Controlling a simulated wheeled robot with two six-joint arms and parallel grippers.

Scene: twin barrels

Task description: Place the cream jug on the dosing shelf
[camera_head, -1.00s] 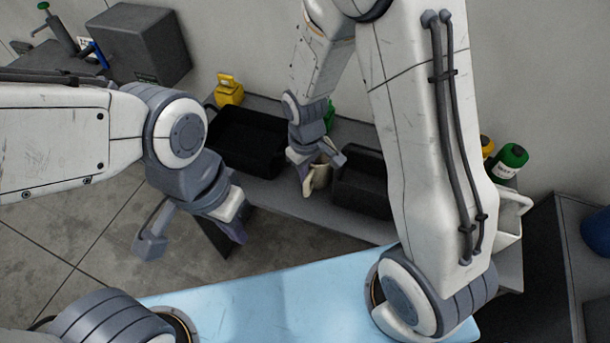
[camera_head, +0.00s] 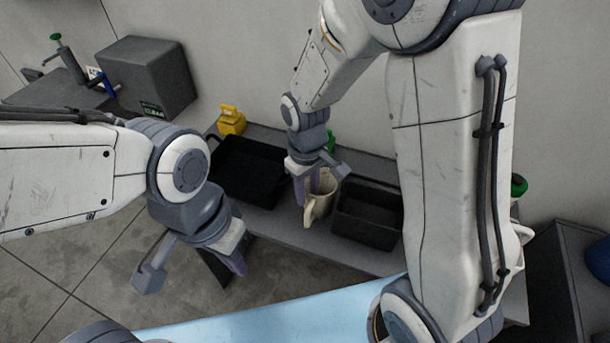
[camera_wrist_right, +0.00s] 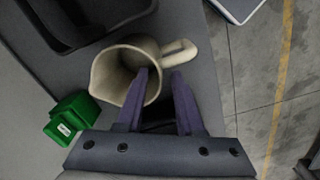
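The cream jug (camera_head: 321,196) stands on a long grey shelf (camera_head: 285,225) between two black bins. In the right wrist view the jug (camera_wrist_right: 111,68) has its mouth towards the camera and its handle pointing right. My right gripper (camera_head: 315,188) is at the jug, fingers pointing down. In the wrist view its fingers (camera_wrist_right: 160,75) are apart, one over the mouth and one beyond the rim on the handle side, with a gap visible. My left gripper (camera_head: 195,272) is open and empty above the floor. I cannot tell which surface is the dosing shelf.
Black bins (camera_head: 247,172) (camera_head: 368,213) flank the jug. A yellow container (camera_head: 231,121) and a green one (camera_wrist_right: 72,115) stand behind. A pale blue surface (camera_head: 270,313) lies in front. A dark cabinet (camera_head: 565,275) is at the right.

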